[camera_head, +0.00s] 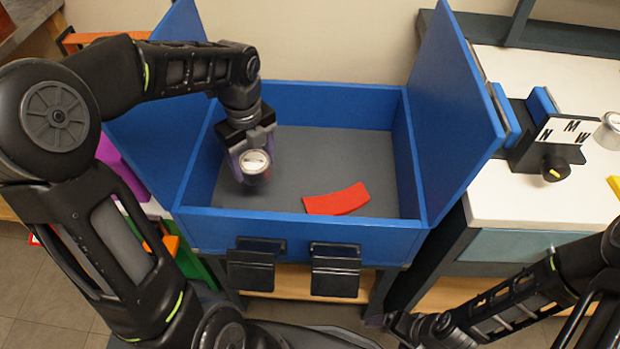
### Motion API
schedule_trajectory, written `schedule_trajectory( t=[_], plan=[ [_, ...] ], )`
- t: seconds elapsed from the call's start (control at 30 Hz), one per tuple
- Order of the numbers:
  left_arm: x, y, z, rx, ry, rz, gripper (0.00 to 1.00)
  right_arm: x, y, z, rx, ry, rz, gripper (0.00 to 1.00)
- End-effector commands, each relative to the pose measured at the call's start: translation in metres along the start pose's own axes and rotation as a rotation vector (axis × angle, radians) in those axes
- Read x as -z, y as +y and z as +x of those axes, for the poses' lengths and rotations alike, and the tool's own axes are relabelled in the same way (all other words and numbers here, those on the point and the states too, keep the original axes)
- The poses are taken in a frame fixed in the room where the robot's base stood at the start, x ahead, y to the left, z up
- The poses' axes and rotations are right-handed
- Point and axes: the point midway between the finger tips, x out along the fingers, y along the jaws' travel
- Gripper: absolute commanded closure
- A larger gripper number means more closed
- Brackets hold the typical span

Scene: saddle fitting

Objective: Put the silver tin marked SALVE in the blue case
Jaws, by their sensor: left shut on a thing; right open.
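The blue case (300,236) stands open in the middle, with a grey floor inside and blue flaps raised at its left and right. My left gripper (250,170) reaches down into the left part of the case and is shut on a small silver tin (255,160). The tin has a pale round top with a dark mark too small to read. I cannot tell whether the tin touches the case floor. My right gripper (402,325) is low at the bottom, in front of the case and outside it, open and empty.
A red curved piece (337,200) lies on the case floor near the front. A white-topped bench (530,190) at the right holds a dark vise-like device (548,135) and a silver round thing (608,131). The back and right of the case floor are clear.

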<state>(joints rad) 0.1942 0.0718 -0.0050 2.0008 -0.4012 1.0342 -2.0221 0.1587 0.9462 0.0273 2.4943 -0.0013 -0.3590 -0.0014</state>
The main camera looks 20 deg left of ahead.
Motion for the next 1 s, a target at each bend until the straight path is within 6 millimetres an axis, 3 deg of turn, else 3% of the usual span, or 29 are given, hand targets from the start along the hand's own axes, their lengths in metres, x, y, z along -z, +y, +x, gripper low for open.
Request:
schedule_trajectory(
  t=[0.2,0.5,0.87,1.0],
  plan=[
    [0.000,0.000,0.005,-0.001,0.000,-0.003,0.86,-0.001,0.001,0.002,0.000,-0.002,0.000,0.13],
    [0.000,0.000,0.048,-0.001,0.001,-0.004,0.86,-0.001,0.005,0.013,0.000,-0.001,0.001,0.13],
    [0.000,0.000,0.052,0.000,0.000,-0.004,0.86,-0.001,0.005,0.013,0.000,-0.001,0.001,0.13],
    [0.000,0.000,0.069,-0.001,0.000,-0.004,0.86,-0.001,0.007,0.019,0.000,-0.001,0.001,0.13]
  ],
)
